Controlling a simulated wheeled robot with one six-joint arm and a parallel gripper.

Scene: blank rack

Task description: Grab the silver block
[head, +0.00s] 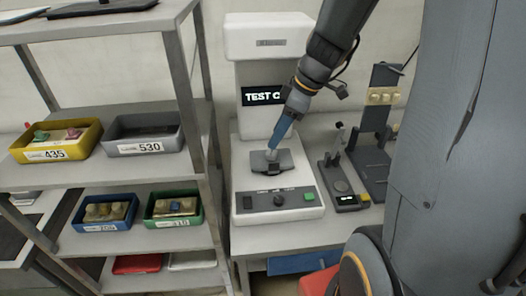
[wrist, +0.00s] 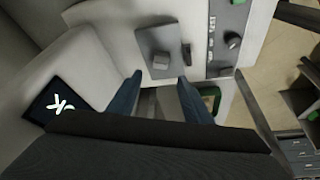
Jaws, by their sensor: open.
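The silver block (wrist: 161,63) is small and grey and rests on the dark plate (wrist: 150,42) of the white test machine. In the head view, the silver block (head: 271,155) shows just below my gripper's tip, on the machine's dark plate (head: 287,160). My gripper (head: 274,145) points down and left over it; the gap between them is hard to judge there. In the wrist view, my gripper (wrist: 158,84) has its two blue-grey fingers apart, with nothing between them. The block appears beyond the fingertips, roughly centred between them.
The white test machine (head: 250,205) has a display, a knob and a green button. Left of it, a shelf rack (head: 195,165) holds a yellow bin (head: 85,148), a grey bin (head: 118,152), a blue bin (head: 78,222) and a green bin (head: 150,222). A small dark instrument (head: 346,200) stands close on the right.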

